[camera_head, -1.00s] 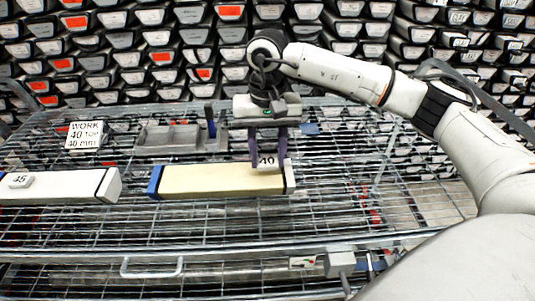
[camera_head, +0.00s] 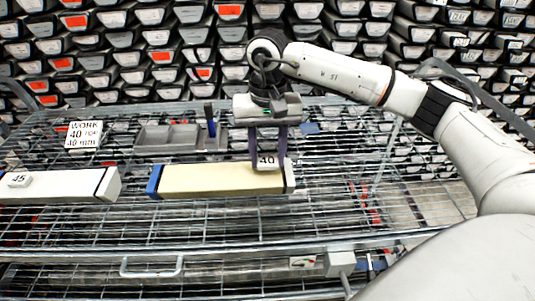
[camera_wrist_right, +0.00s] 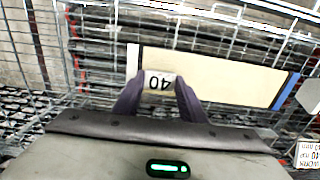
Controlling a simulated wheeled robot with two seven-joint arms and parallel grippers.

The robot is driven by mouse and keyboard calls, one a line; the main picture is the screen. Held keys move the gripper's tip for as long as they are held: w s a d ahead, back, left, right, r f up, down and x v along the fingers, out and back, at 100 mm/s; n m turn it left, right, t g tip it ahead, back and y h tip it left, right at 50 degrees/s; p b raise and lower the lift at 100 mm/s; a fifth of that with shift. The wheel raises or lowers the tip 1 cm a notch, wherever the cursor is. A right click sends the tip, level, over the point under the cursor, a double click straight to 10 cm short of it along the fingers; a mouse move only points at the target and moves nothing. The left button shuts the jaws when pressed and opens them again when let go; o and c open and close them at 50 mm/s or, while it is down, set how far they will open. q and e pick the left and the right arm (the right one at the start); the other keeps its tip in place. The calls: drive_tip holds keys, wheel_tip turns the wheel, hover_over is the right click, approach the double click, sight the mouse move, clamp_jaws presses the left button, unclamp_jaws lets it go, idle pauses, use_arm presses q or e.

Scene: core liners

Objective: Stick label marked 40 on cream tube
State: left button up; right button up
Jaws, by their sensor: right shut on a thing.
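The cream tube (camera_head: 215,180) lies across the wire rack, with a blue band at its left end and a dark band and white cap at its right end. It also shows in the right wrist view (camera_wrist_right: 225,75). My right gripper (camera_head: 267,165) is shut on the label marked 40 (camera_head: 266,160), at the tube's right part. In the right wrist view the label (camera_wrist_right: 158,81) sits between the fingertips (camera_wrist_right: 158,88), over the tube's near edge. I cannot tell whether it touches the tube. My left gripper is not in view.
A white tube (camera_head: 55,186) with a label marked 45 (camera_head: 19,180) lies to the left. Behind stand a grey tray (camera_head: 168,139) with a blue-handled item and a WORK sign (camera_head: 85,134). Racked core boxes fill the background. The front of the wire rack is clear.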

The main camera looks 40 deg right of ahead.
drive_tip(key=shift+f+b, duration=0.85)
drive_tip(key=shift+f, duration=0.25)
idle(0.4)
drive_tip(key=o, duration=1.8)
drive_tip(key=shift+o, duration=0.2)
drive_tip(key=shift+r, duration=0.1)
drive_tip(key=shift+r+p, duration=2.3)
drive_tip(key=shift+r, duration=1.15)
